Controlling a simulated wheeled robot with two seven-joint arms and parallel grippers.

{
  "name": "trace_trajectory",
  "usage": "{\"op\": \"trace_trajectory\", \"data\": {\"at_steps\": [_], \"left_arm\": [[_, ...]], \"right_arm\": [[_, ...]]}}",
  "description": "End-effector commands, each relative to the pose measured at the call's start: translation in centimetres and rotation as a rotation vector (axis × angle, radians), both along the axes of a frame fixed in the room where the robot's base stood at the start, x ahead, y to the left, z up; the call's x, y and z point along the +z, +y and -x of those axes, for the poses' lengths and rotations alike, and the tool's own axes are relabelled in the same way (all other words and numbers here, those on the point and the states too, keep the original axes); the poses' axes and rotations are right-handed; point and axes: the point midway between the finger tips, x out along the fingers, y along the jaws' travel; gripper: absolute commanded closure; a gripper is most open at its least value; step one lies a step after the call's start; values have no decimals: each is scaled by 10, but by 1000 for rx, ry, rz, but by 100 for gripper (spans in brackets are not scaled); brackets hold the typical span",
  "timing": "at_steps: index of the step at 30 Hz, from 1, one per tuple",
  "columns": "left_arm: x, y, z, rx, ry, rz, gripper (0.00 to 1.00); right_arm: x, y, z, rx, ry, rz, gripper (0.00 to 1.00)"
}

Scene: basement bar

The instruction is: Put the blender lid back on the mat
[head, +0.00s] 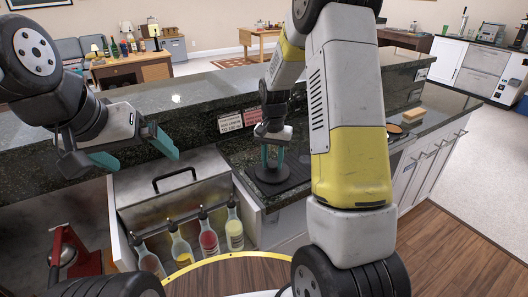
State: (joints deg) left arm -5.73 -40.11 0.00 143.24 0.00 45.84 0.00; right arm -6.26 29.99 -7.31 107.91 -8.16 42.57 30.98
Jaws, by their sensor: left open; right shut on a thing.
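The blender lid (273,175) is a dark round disc at the lower end of my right gripper (272,158). The gripper's teal fingers point down and are shut on the lid's upper part. The lid is at the black ridged mat (297,168) on the dark counter, over its left part. I cannot tell whether it touches the mat or is just above it. My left gripper (134,152) is open and empty, in front of the raised bar at the left, above the metal bin.
A metal bin lid (172,190) with a black handle lies left of the mat. Several bottles with pourers (208,242) stand in a rack in front. A red device (75,255) is at lower left. A sponge (407,116) lies on the right counter. The raised bar ledge (180,95) runs behind.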

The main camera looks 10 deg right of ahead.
Motion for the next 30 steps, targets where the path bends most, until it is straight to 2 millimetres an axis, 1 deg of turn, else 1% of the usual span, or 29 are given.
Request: {"op": "trace_trajectory", "data": {"at_steps": [6, 7, 8, 9, 10, 18, 22, 26, 30], "left_arm": [[0, 0, 0, 0, 0, 0, 0], [0, 0, 0, 0, 0, 0, 0], [0, 0, 0, 0, 0, 0, 0], [0, 0, 0, 0, 0, 0, 0], [0, 0, 0, 0, 0, 0, 0], [0, 0, 0, 0, 0, 0, 0], [0, 0, 0, 0, 0, 0, 0], [0, 0, 0, 0, 0, 0, 0], [0, 0, 0, 0, 0, 0, 0]], "right_arm": [[-3, 0, 0, 0, 1, 0, 100], [-3, 0, 0, 0, 1, 0, 60], [-3, 0, 0, 0, 1, 0, 54], [-3, 0, 0, 0, 1, 0, 46], [-3, 0, 0, 0, 0, 0, 44], [-2, 0, 0, 0, 0, 0, 44], [5, 0, -1, 0, -3, 0, 44], [25, 0, -1, 0, -4, 0, 44], [57, 0, -1, 0, -6, -1, 44]]}}
